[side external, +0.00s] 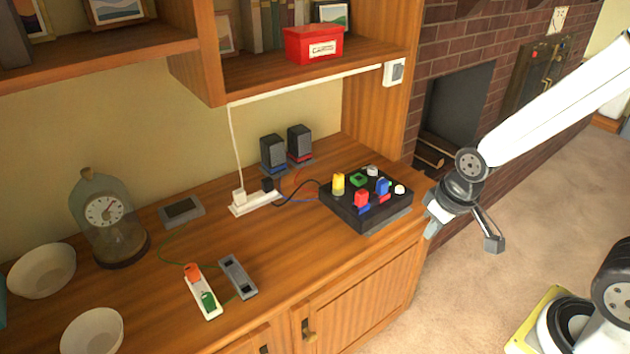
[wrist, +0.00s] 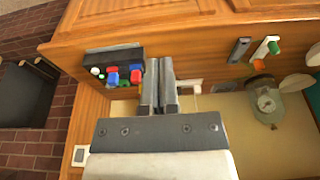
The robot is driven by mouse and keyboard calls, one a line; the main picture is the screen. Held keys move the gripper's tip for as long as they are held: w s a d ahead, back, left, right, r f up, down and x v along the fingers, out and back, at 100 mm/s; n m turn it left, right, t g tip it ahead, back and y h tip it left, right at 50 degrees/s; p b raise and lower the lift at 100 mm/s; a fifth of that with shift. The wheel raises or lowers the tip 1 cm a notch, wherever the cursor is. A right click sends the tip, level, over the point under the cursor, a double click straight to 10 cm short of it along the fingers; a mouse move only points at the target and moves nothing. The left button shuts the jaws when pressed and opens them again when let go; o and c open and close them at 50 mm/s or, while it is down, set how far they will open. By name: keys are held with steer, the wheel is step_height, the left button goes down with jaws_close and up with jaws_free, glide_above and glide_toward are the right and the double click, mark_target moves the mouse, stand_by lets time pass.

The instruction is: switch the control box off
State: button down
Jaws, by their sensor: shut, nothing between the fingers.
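The control box, a black box (side external: 345,212) with yellow, green, blue, red and white controls on top, stands at the right end of the wooden counter. In the wrist view the box (wrist: 112,54) lies just left of my fingers. My gripper (side external: 431,228) is off the counter's right end, to the right of the box and apart from it. In the wrist view the two fingers of my gripper (wrist: 159,66) lie together with nothing between them. Which control is the off switch I cannot tell.
A white power strip (side external: 254,203) and two speakers (side external: 274,152) stand left of the box. A white plate with orange and green switches (side external: 203,292), a grey bar (side external: 238,278) and a glass-domed clock (side external: 108,220) stand farther left. A shelf (side external: 300,75) overhangs the back.

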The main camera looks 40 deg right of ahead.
steer(key=shift+w, duration=0.1)
steer(key=n+t+h, duration=0.3)
steer(key=n+t, duration=0.2)
steer(key=t, duration=0.1)
glide_above(402, 189)
step_height(402, 189, down, 8)
steer(key=shift+f, duration=0.15)
steer(key=shift+f, duration=0.2)
steer(key=shift+f, duration=4.2)
